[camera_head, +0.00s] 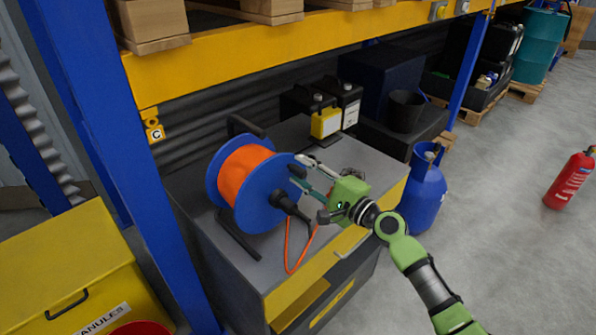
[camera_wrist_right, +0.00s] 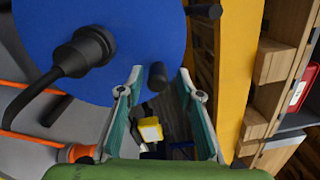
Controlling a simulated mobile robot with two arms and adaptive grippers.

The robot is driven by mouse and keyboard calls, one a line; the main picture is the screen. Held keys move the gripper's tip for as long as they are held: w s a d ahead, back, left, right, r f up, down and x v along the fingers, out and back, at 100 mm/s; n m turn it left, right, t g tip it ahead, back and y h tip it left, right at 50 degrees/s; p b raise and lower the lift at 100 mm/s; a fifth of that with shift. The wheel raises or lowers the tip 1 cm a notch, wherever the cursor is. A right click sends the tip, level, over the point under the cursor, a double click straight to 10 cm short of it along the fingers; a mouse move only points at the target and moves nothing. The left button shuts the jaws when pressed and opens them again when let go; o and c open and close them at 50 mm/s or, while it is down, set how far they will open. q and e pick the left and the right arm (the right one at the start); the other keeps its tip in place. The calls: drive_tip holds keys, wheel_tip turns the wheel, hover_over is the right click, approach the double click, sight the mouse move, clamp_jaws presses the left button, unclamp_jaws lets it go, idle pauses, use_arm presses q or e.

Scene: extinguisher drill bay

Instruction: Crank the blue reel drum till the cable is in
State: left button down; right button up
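The blue reel drum (camera_head: 264,213) stands on the grey cabinet, with orange cable (camera_head: 243,173) wound on it. My right gripper (camera_head: 304,172) is at the drum's right edge, fingers apart. A short black crank knob (camera_head: 297,170) shows between its fingertips; in the wrist view the knob (camera_wrist_right: 157,84) lies in the gap (camera_wrist_right: 160,86), and I see no finger closed on it. My left gripper is out of view.
The grey cabinet top (camera_head: 370,165) is clear right of the reel. Black and yellow battery-like boxes (camera_head: 326,122) stand behind. A blue cylinder (camera_head: 424,190) stands beside the cabinet, and a blue rack post (camera_head: 120,160) is close on the left.

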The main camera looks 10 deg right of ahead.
drive_tip(key=v, duration=1.2)
drive_tip(key=shift+r, duration=0.25)
drive_tip(key=shift+a, duration=0.15)
